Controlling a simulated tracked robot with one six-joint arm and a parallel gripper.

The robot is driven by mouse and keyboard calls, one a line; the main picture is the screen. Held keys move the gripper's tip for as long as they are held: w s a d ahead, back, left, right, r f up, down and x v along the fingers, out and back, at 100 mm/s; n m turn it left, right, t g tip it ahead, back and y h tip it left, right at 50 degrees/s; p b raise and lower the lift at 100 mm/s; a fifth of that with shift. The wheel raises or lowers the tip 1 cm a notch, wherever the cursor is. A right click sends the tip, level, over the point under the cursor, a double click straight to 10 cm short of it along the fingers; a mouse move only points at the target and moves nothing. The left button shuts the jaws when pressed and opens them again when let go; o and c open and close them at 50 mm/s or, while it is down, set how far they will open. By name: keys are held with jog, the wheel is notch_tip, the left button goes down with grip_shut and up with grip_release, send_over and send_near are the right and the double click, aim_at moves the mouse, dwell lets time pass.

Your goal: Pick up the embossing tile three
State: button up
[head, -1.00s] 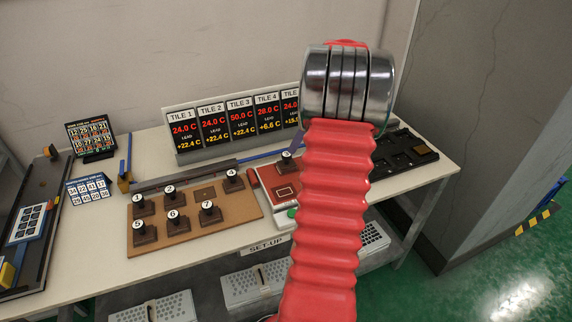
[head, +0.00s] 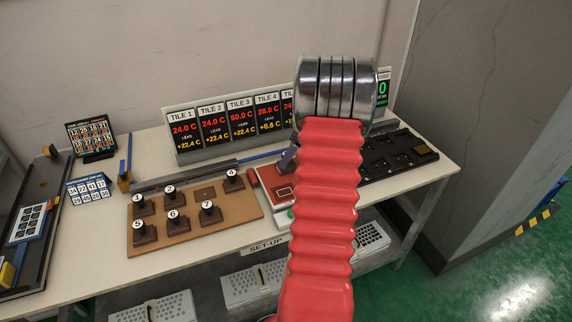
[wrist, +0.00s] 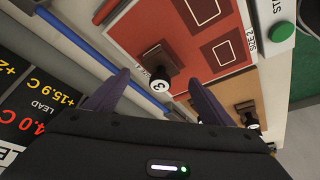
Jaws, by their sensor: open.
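Embossing tile three (wrist: 153,58), a dark brown block with a knob marked 3, stands on the red plate (wrist: 188,25) in the wrist view. My gripper (wrist: 159,76) is open and empty, its two purple fingers apart. In that view the tile shows between the fingertips, slightly beyond them; I cannot tell the exact gap in depth.
A brown board (head: 184,215) left of the plate holds several numbered tiles. A row of temperature displays (head: 212,127) stands behind, close to my gripper. A blue bar (head: 262,155) runs behind the plate. A black tray (head: 398,153) lies right.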

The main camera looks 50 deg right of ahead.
jog(key=shift+x, duration=2.4)
jog(key=shift+a, duration=0.1)
jog(key=shift+c, duration=0.5)
jog(key=c, duration=1.5)
jog(key=shift+o, duration=0.2)
jog(key=shift+r, duration=0.1)
notch_tip(320, 180, up, 10)
jog(key=shift+f, duration=0.1)
jog(key=shift+s, duration=0.1)
